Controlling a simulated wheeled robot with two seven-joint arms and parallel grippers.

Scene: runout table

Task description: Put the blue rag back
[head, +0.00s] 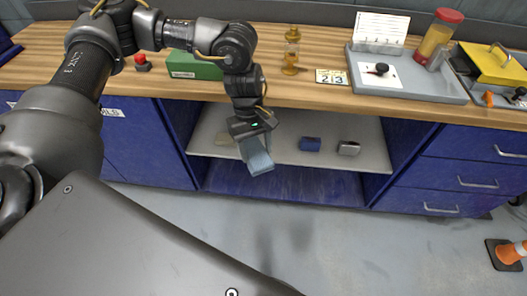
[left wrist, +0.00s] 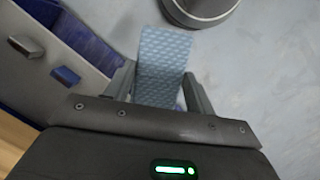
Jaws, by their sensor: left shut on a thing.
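The blue rag (head: 257,158) is light blue and hangs from my left gripper (head: 251,135) in front of the open shelf. In the left wrist view the rag (left wrist: 163,62) shows a pale pattern and sits between the two fingers of my left gripper (left wrist: 164,92). The left gripper is shut on it. The open shelf (head: 290,158) is a pale board in the blue bench, behind the rag. My right gripper is in neither view.
The wooden worktop (head: 320,92) juts above, holding a green box (head: 194,66) and a grey tray (head: 408,82). An orange cone (head: 510,252) stands at far right.

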